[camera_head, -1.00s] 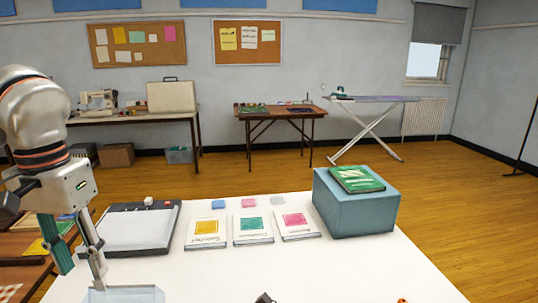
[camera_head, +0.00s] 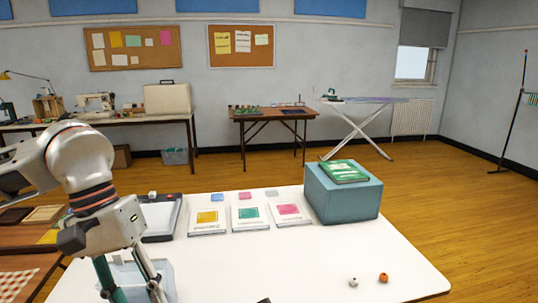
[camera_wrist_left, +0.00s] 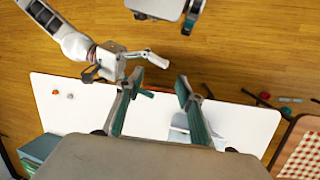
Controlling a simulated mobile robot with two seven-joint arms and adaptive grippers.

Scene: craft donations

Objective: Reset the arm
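My left gripper (camera_head: 131,288) hangs fingers-down over the near left of the white table (camera_head: 300,265). Its two teal-padded fingers stand apart with nothing between them, also in the left wrist view (camera_wrist_left: 160,78). A pale blue tray-like item (camera_head: 170,272) is partly hidden behind it. My right gripper (camera_wrist_left: 152,75) shows in the left wrist view above the table edge, fingers apart and empty; in the head view only a dark tip shows at the bottom edge.
A teal box (camera_head: 343,200) with a green book (camera_head: 343,172) stands at the far right of the table. Three cards with yellow, green and pink squares lie left of it. A white bead (camera_head: 353,282) and an orange bead (camera_head: 383,277) lie at front right. The table's middle is clear.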

